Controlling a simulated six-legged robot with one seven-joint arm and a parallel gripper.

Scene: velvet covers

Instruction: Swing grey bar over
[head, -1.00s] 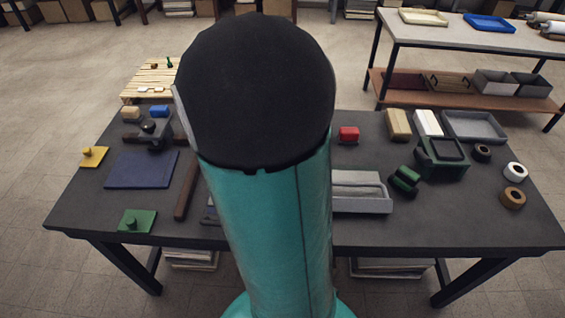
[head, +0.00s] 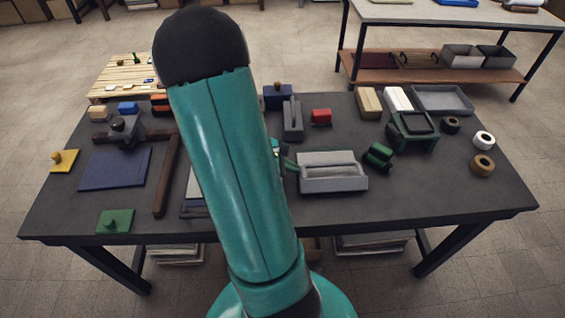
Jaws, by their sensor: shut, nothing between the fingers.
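A grey bar-like piece (head: 292,118) lies on the dark table at the back, just right of my arm, its long side running from front to back. A pale grey box (head: 333,185) stands in front of it, with a lighter grey strip lying along its top. I cannot tell for certain which of these is the grey bar. My teal arm with its black joint cap rises through the middle of the view. A small teal part of it shows at its right edge, near the grey box.
A dark brown square (head: 168,178), blue pad (head: 116,169), green plate (head: 115,221) and yellow plate (head: 63,161) lie left. A red block (head: 321,116), green roller (head: 379,155), dark green frame (head: 412,131) and tape rolls (head: 482,165) stand right. The table's front middle-right is bare.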

